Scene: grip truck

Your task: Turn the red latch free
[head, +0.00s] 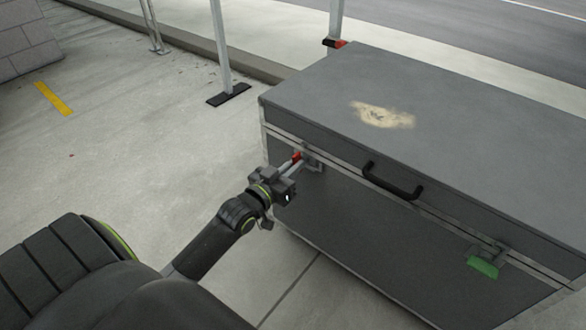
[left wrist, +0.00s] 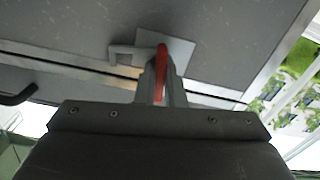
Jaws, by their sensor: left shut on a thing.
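The red latch (head: 297,157) is on the front face of a large grey case (head: 350,220), near its left end, by the metal seam under the lid. In the left wrist view the red latch (left wrist: 161,68) stands up in front of a metal plate (left wrist: 175,48) on the case. My left gripper (head: 291,164) reaches the latch from the front left and is shut on it; the fingers hide part of it. In the left wrist view the gripper's fingers (left wrist: 160,85) are around the red piece. My right gripper is not in view.
A black handle (head: 393,183) sits at the middle of the case front. A green latch (head: 483,267) hangs at the right. Metal posts (head: 222,50) stand behind the case on the left.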

